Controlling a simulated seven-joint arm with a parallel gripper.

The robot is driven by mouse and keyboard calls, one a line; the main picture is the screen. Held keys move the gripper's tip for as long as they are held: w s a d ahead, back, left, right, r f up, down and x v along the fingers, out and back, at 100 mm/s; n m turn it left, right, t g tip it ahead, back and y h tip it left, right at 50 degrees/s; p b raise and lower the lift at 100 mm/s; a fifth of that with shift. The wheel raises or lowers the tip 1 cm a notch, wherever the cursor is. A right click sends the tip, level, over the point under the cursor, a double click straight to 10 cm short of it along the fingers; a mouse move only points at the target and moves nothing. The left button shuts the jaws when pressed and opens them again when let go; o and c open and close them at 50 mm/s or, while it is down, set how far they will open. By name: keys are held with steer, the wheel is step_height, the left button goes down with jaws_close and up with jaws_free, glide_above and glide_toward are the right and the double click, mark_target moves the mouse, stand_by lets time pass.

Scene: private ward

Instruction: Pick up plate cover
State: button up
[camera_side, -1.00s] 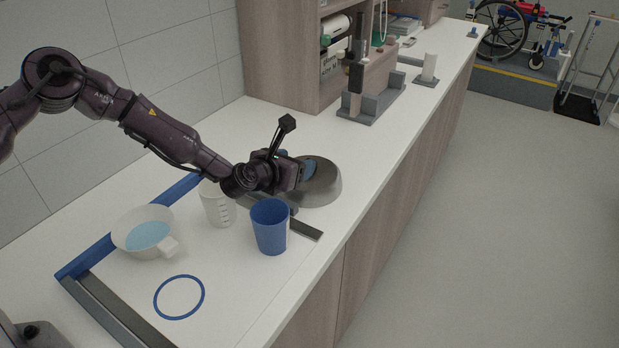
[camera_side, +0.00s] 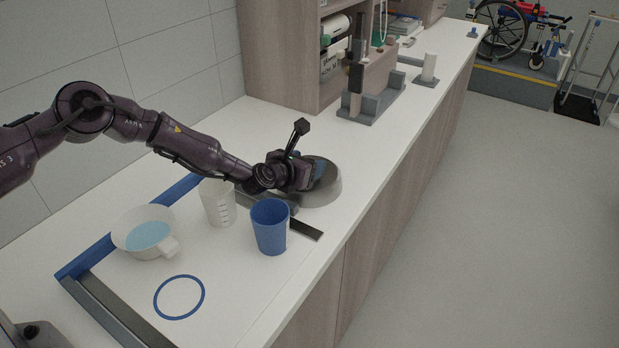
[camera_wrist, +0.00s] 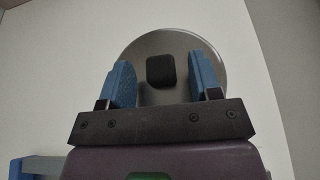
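The plate cover (camera_side: 327,186) is a grey metallic dome on the white counter, partly hidden behind my gripper in the side view. In the wrist view the cover (camera_wrist: 207,56) shows as a grey disc with a dark, rounded-square knob (camera_wrist: 160,71) on top. My gripper (camera_wrist: 161,76) has two blue fingers set wide apart, one on each side of the knob, with a gap on both sides. The gripper (camera_side: 314,176) is over the cover in the side view. Whether its fingertips touch the cover cannot be told.
A blue cup (camera_side: 270,230), a white measuring jug (camera_side: 217,204) and a white handled bowl (camera_side: 148,224) with a blue inside stand nearby. A blue ring (camera_side: 179,298) marks the tray's (camera_side: 225,290) clear front. A grey stand (camera_side: 371,106) stands further back.

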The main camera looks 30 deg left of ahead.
jaws_close()
steer(key=shift+r, duration=0.2)
steer(key=shift+r, duration=0.25)
step_height(320, 180, up, 2)
steer(key=shift+r, duration=0.2)
steer(key=s+a+r, duration=0.2)
steer(key=s+r, duration=0.7)
steer(key=s, duration=0.4)
steer(key=shift+s+r, duration=0.4)
